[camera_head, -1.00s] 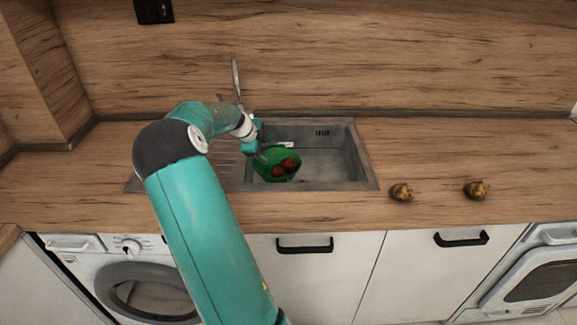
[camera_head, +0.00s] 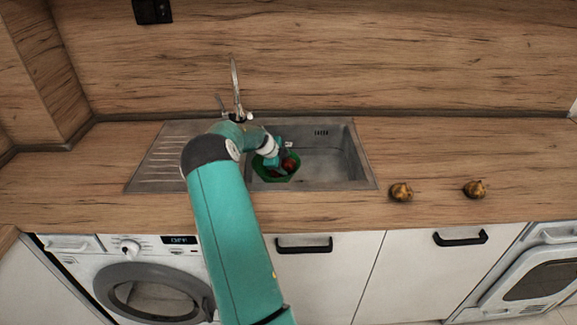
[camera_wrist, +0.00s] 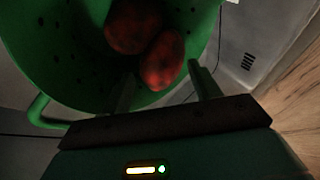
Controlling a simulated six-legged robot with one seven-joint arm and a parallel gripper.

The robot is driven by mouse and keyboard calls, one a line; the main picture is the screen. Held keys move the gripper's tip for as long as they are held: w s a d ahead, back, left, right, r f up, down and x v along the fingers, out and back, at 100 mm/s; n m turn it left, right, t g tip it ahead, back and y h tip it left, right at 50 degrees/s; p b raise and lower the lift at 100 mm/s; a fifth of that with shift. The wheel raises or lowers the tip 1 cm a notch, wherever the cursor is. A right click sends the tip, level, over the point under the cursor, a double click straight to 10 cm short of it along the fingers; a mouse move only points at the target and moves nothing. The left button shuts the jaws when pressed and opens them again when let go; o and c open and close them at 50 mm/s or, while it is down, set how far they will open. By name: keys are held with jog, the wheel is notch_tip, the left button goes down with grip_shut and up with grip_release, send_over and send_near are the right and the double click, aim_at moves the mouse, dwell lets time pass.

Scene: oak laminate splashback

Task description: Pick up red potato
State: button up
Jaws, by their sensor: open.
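Two red potatoes lie in a green colander in the sink. In the wrist view one potato (camera_wrist: 163,60) is nearer my fingers and the other potato (camera_wrist: 132,24) is beside it to the upper left. The green colander (camera_wrist: 60,70) has dark holes and a handle at the left; its rim also shows in the head view (camera_head: 291,178). My gripper (camera_wrist: 163,85) is open, its two fingers reaching over the colander, with the nearer potato just beyond and between the fingertips. In the head view my gripper (camera_head: 279,162) partly covers the colander, and one red potato (camera_head: 290,164) shows beside it.
The grey sink (camera_head: 335,165) surrounds the colander, with free room at its right. A faucet (camera_head: 236,90) stands behind. Two brownish potatoes (camera_head: 401,192) (camera_head: 474,189) sit on the wooden counter (camera_head: 520,160) to the right. A washing machine (camera_head: 145,285) is below.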

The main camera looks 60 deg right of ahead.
jog(key=shift+x, duration=1)
jog(key=shift+c, duration=0.4)
jog(key=c, duration=0.9)
jog(key=shift+w, duration=0.1)
